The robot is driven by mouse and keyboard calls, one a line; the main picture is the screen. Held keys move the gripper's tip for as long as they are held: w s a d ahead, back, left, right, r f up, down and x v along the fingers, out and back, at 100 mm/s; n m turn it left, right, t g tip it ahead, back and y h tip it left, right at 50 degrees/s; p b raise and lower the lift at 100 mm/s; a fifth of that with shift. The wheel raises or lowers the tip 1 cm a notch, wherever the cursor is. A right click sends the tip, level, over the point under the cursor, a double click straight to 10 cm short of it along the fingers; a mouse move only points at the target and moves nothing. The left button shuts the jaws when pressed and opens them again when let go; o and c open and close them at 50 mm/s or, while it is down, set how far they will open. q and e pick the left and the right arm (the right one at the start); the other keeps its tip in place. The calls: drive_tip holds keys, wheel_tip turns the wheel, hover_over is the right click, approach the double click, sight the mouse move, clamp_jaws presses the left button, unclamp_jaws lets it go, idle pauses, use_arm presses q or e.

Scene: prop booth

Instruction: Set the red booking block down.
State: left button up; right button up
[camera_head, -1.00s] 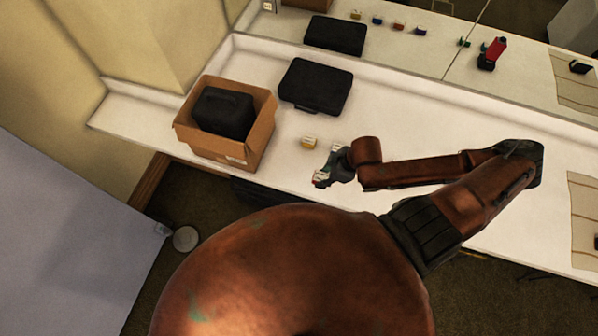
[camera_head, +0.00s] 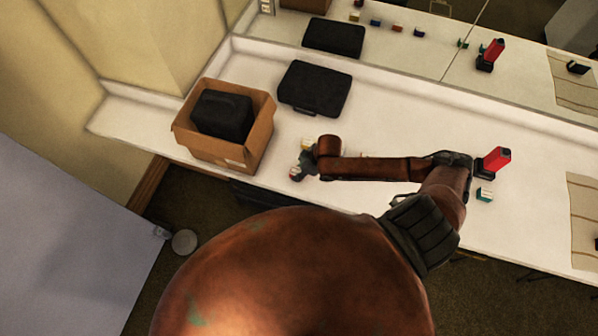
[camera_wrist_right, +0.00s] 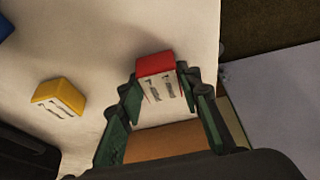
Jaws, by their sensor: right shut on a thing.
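The red booking block (camera_wrist_right: 157,68), with a white printed side, sits between the fingertips of my right gripper (camera_wrist_right: 166,88) in the wrist view. The gripper is shut on it. In the head view the right gripper (camera_head: 298,168) is near the counter's front edge, to the right of the cardboard box; the block is small and mostly hidden there. I cannot tell whether the block touches the white counter (camera_head: 390,122). My left gripper is not in view.
A yellow block (camera_wrist_right: 59,97) lies beside the gripper. An open cardboard box (camera_head: 256,145) holds a black case (camera_head: 221,113); another black case (camera_head: 315,87) lies behind. A red upright device (camera_head: 497,160) and a teal block (camera_head: 485,194) stand at right. A mirror backs the counter.

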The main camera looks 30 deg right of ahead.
drive_tip(key=shift+f, duration=0.25)
drive_tip(key=o, duration=1.2)
drive_tip(key=shift+c, duration=0.2)
drive_tip(key=v, duration=1.2)
drive_tip(key=shift+r, duration=0.1)
